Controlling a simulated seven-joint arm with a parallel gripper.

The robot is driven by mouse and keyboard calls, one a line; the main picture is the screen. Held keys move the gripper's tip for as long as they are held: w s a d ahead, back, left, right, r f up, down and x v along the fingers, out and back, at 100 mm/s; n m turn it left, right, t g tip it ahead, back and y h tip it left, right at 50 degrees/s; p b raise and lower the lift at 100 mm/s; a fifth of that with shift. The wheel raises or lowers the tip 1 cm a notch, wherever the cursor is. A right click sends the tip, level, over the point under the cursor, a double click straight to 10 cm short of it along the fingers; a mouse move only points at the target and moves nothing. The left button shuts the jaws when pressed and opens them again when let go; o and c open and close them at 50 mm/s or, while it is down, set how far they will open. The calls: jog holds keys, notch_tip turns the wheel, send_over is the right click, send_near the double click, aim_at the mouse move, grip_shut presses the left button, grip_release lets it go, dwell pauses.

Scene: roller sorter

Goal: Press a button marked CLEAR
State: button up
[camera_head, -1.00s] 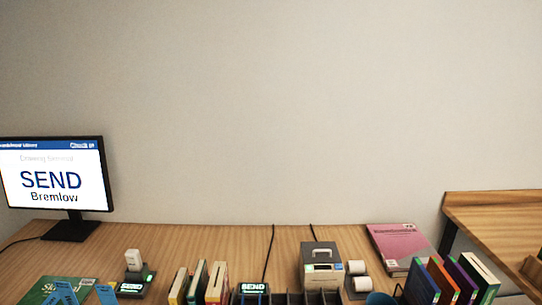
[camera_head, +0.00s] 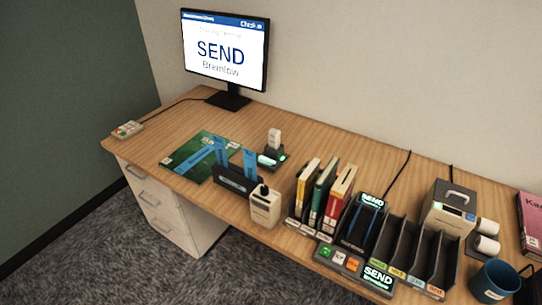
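A dark control panel (camera_head: 350,270) lies at the desk's front edge, right of centre. It has a green button (camera_head: 325,252), a white button (camera_head: 338,257) and an orange-red button (camera_head: 352,264), with a lit SEND display (camera_head: 378,276) at its right end. The button labels are too small to read, so I cannot tell which is marked CLEAR. A small pale box (camera_head: 127,129) at the desk's left end also has small coloured spots, too small to read. My gripper is in no view.
The monitor (camera_head: 225,50) shows SEND Bremlow. Behind the panel stand a sorter with dark slots (camera_head: 415,255) and upright books (camera_head: 325,190).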

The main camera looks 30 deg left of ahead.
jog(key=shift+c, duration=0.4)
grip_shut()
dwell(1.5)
